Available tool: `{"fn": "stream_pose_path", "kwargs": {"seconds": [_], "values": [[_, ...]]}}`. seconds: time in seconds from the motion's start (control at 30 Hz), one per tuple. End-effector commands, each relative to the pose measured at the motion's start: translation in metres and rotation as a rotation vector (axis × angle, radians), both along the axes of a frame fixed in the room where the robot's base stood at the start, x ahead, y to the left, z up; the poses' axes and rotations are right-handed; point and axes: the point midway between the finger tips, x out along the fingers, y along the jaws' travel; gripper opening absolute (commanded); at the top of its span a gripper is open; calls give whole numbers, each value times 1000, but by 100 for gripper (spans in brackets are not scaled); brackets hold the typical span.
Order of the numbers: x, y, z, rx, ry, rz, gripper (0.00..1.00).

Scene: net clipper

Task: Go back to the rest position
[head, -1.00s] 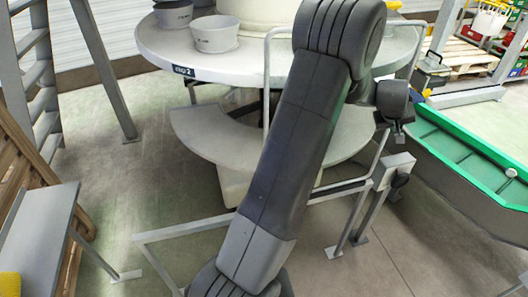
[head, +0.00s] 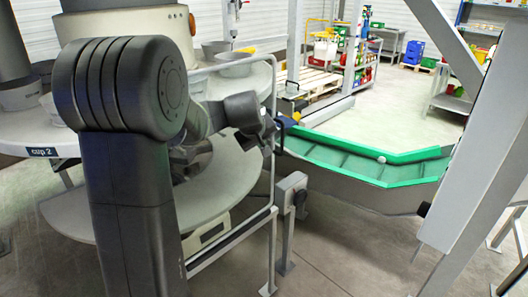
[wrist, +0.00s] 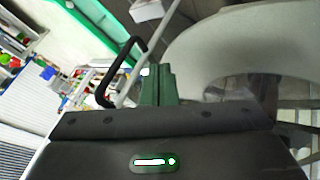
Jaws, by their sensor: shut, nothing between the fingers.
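My gripper shows in the wrist view (wrist: 155,87) as dark green fingers closed together with nothing between them. In the head view my arm rises in front of the round table and bends over to the right. The wrist end is beside the metal rail (head: 273,75), near the left end of the green conveyor (head: 350,157). The fingers cannot be made out in the head view.
A round grey machine table (head: 20,133) with cups (head: 233,64) stands behind my arm. A grey post (head: 462,185) slants at the right. Pallets (head: 308,82) and shelves stand further back. Floor (head: 345,262) is clear at the lower middle.

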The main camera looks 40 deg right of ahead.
Motion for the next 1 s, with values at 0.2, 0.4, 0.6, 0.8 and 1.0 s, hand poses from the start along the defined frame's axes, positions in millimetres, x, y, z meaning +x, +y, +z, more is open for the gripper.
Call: {"fn": "stream_pose_path", "kwargs": {"seconds": [0.2, 0.4, 0.6, 0.8, 1.0], "values": [[-4, 6, 9, 1, 0, 0, 0], [-4, 6, 9, 1, 1, 0, 0], [-3, 5, 6, 2, 1, 0, 0], [3, -6, -11, 5, 3, -2, 0], [14, -23, -36, 4, 3, -1, 0]]}}
